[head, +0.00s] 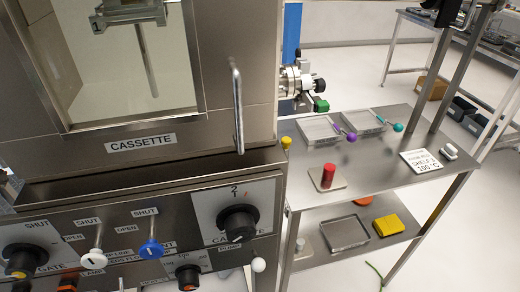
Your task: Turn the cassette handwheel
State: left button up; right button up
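A black round knob (238,223) sits on a pale plate at the right of the chamber's front panel. A marked scale is above it, and the lettering below is partly covered and seems to begin with "CA". It is probably the cassette handwheel, but I cannot read its full label. Above it is the chamber door with a "CASSETTE" label (141,142) and a window (110,95). A metal fixture on a rod (147,60) shows through the window. Neither of my grippers is in view.
A vertical bar handle (238,110) stands out from the door. White (96,256) and blue (151,249) levers and a lower black knob (188,275) crowd the panel. At right, a steel shelf cart (375,185) holds trays and a red cylinder (328,176).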

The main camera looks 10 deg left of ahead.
aim_at(239, 222)
jog(key=k+l, duration=0.35)
jog(key=k+l+z, duration=0.15)
jog(key=k+l, duration=0.55)
jog(key=l, duration=0.2)
jog(key=k+l+z, duration=0.1)
jog(key=k+l, duration=0.25)
jog(key=l, duration=0.1)
